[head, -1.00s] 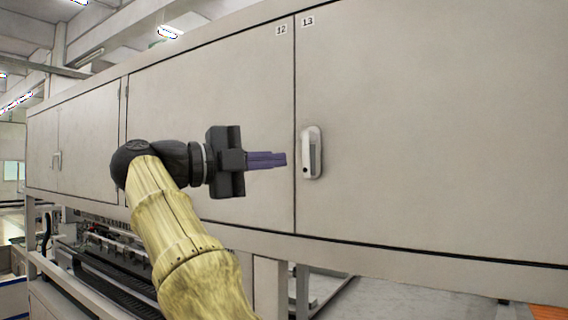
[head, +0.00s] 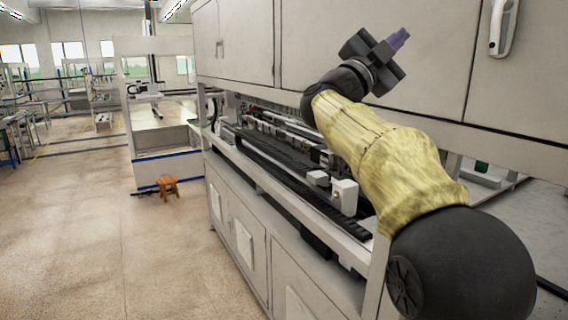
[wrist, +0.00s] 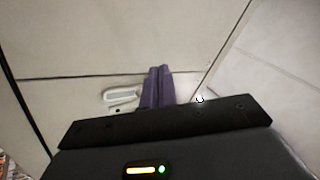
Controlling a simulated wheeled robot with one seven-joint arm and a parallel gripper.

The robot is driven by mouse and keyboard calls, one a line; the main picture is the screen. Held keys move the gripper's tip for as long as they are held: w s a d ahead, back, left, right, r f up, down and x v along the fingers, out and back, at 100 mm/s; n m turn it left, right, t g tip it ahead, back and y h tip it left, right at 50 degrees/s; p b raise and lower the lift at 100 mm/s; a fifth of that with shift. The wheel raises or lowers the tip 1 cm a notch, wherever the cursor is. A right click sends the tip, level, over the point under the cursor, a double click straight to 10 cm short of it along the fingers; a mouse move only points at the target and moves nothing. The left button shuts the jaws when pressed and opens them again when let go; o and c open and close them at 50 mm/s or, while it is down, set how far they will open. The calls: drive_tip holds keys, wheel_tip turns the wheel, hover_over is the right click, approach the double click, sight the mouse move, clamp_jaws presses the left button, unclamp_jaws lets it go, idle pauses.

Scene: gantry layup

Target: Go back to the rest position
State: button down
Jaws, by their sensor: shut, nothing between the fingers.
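My gripper (head: 398,38) is in front of the upper cabinet doors in the head view, at the upper right, with its purple fingers pointing up and to the right. The fingers are together and hold nothing. In the wrist view my gripper (wrist: 157,85) shows its two purple fingers side by side, with a pale door handle (wrist: 121,97) just to their left. I cannot tell whether the fingers touch the door.
A long grey machine has upper cabinet doors (head: 375,95), a handle (head: 503,25) and a lower open bay with black rails (head: 285,165). A small orange-brown stool (head: 168,186) stands on the floor. The floor (head: 90,240) at the left is largely clear.

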drive_tip(key=w+a+f+n+t+y, duration=0.2)
drive_tip(key=w+f+n+t+y, duration=0.15)
drive_tip(key=f+n+y, duration=0.3)
drive_tip(key=w+a+f+n+t+y, duration=0.3)
drive_tip(key=f+n+t+y, duration=0.15)
drive_tip(key=f+n, duration=0.2)
wheel_tip(320, 180, down, 19)
drive_tip(key=a+n+g+y+b, duration=0.1)
drive_tip(key=a+n+g+y, duration=0.25)
drive_tip(key=n+y, duration=0.4)
drive_tip(key=s+d+f+n+g+y+b, duration=0.1)
drive_tip(key=s+f+g, duration=0.4)
drive_tip(key=s+f, duration=0.55)
drive_tip(key=s+f+n+g+y, duration=0.15)
drive_tip(key=s+f+g, duration=0.55)
drive_tip(key=f, duration=0.7)
drive_tip(key=s+f+g, duration=0.1)
drive_tip(key=s+f, duration=0.2)
drive_tip(key=s, duration=0.3)
drive_tip(key=s+d+f+g, duration=0.1)
drive_tip(key=s+f+g, duration=0.1)
drive_tip(key=s, duration=0.4)
drive_tip(key=shift+d+f, duration=0.25)
drive_tip(key=shift+f, duration=0.5)
